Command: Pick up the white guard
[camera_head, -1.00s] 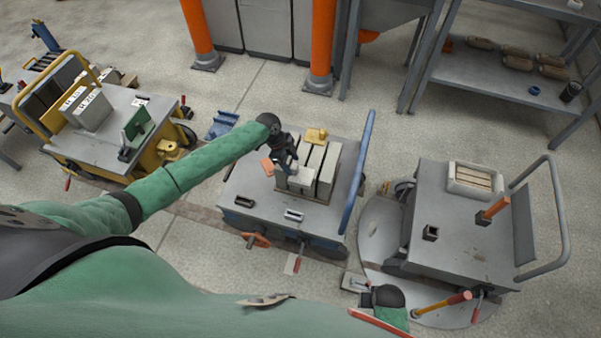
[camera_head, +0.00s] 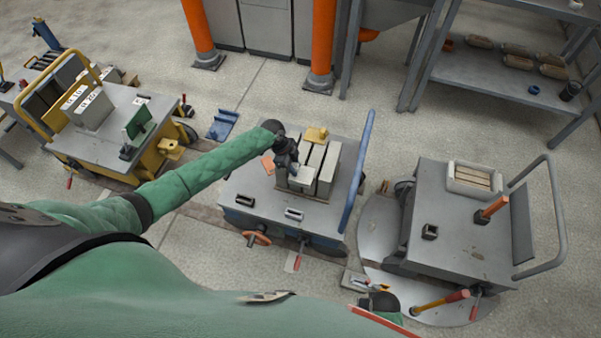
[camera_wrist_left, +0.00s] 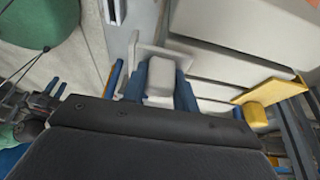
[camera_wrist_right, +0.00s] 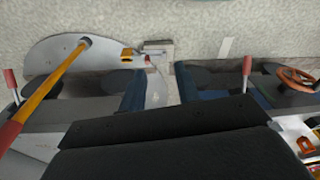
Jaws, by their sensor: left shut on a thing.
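The white guard (camera_wrist_left: 160,78) is a pale block with a flat plate behind it. In the left wrist view it sits between the blue fingers of my left gripper (camera_wrist_left: 160,92), which is shut on it. In the head view my left gripper (camera_head: 291,168) is over the left front of the pale mould panels (camera_head: 328,170) on the middle cart. The guard is mostly hidden there by the gripper. I cannot tell whether it still touches the panels. My right wrist is low in the head view; its fingers do not show clearly.
A yellow bracket (camera_head: 316,134) lies on the panels' back end. The middle cart (camera_head: 250,187) has a blue handle (camera_head: 358,170) at its right. A grey cart (camera_head: 455,235) holding a box stands further right, a yellow cart (camera_head: 92,145) at left.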

